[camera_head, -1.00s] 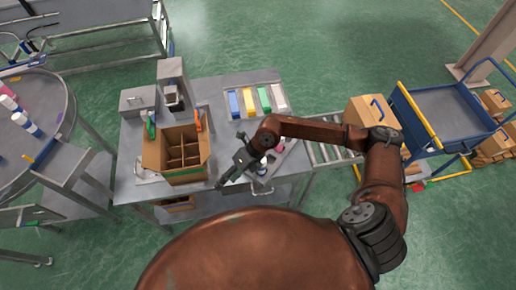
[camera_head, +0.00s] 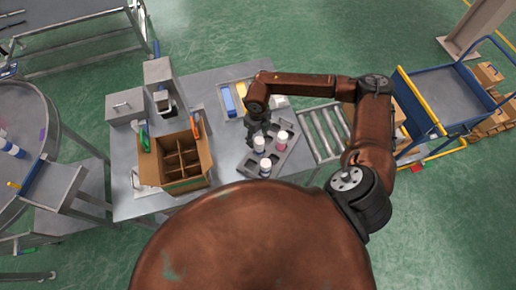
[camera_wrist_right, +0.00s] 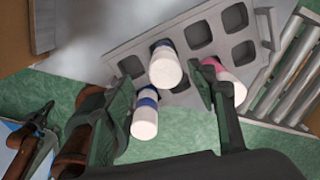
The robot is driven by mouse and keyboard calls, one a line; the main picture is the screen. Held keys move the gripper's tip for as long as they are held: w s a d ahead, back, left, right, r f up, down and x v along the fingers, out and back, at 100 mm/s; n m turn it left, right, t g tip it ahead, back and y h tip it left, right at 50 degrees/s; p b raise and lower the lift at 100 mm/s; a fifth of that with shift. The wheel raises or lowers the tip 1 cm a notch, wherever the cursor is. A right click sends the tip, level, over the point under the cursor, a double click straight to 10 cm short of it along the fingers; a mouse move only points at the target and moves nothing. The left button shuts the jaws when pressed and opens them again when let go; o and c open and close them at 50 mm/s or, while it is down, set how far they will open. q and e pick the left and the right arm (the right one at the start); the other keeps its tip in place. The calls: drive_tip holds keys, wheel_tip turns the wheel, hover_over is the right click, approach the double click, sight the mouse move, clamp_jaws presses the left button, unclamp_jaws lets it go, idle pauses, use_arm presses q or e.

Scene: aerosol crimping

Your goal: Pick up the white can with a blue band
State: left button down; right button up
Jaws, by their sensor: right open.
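Two white cans with blue bands stand in the grey tray (camera_head: 246,166). One is the rear can (camera_head: 259,144), which also shows in the right wrist view (camera_wrist_right: 165,68). The other is the front can (camera_head: 265,167), lower in the wrist view (camera_wrist_right: 145,120). A white can with a pink band (camera_head: 282,138) stands to their right, partly behind a finger in the wrist view (camera_wrist_right: 236,88). My right gripper (camera_head: 257,128) is open and empty above the tray's left part. In the wrist view, the rear can appears between its fingers; contact cannot be told. My left gripper is not recognisable.
A divided carton (camera_head: 205,172) stands open left of the tray. A roller conveyor (camera_head: 325,130) adjoins the table at the right. The grey table (camera_head: 128,205) has bare room at its front left.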

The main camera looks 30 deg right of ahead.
sight(260, 140)
drive_tip(key=f, duration=0.1)
drive_tip(key=d+f+p, duration=0.1)
drive_tip(key=f, duration=0.1)
drive_tip(key=shift+s+f, duration=0.15)
drive_tip(key=shift+f, duration=0.15)
drive_tip(key=shift+a+f, duration=0.1)
drive_tip(key=shift+f, duration=0.6)
drive_tip(key=c, duration=1.2)
use_arm(q)
drive_tip(key=shift+w+r, duration=0.65)
drive_tip(key=shift+r, duration=0.15)
use_arm(e)
clamp_jaws()
